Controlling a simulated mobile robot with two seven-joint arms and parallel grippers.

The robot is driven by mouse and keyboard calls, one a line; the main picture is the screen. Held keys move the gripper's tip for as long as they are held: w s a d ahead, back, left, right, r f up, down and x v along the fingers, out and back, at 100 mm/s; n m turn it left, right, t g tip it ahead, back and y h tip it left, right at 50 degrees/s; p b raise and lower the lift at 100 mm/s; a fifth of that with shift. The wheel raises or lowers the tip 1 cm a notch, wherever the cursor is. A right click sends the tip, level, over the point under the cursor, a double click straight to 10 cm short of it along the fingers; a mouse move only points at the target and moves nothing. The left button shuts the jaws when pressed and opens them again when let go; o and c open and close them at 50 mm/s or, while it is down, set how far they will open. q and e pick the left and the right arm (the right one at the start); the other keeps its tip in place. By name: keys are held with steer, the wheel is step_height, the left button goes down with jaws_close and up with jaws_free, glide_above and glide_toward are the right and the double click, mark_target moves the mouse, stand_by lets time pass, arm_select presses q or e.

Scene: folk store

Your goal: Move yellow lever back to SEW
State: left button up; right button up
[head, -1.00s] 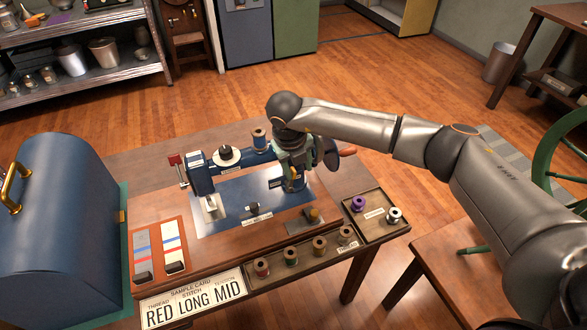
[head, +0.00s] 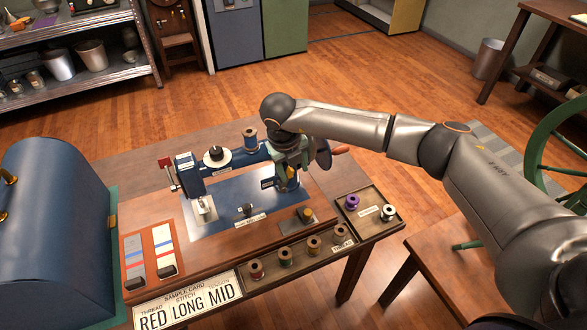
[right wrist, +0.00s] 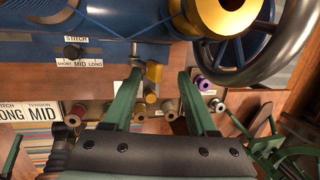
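The blue sewing machine (head: 198,186) stands on a wooden table. A small yellow piece (right wrist: 154,71), seemingly the yellow lever, shows below the machine's arm in the right wrist view. A silver knob is just left of it. My right gripper (right wrist: 160,76) is open, with its green fingers on either side of the yellow piece; I cannot tell whether they touch it. In the head view the right gripper (head: 288,170) is at the right end of the machine and hides part of it. The SEW mark is not readable. My left gripper is out of view.
Thread spools stand in a tray (head: 383,235) at front right. A sample card (head: 187,301) lies at the front. A blue case (head: 55,220) stands left.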

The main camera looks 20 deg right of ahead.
steer(key=shift+a+r, duration=0.2)
steer(key=shift+r, duration=0.05)
steer(key=p+v, duration=0.5)
steer(key=v, duration=0.3)
stand_by(0.6)
stand_by(0.6)
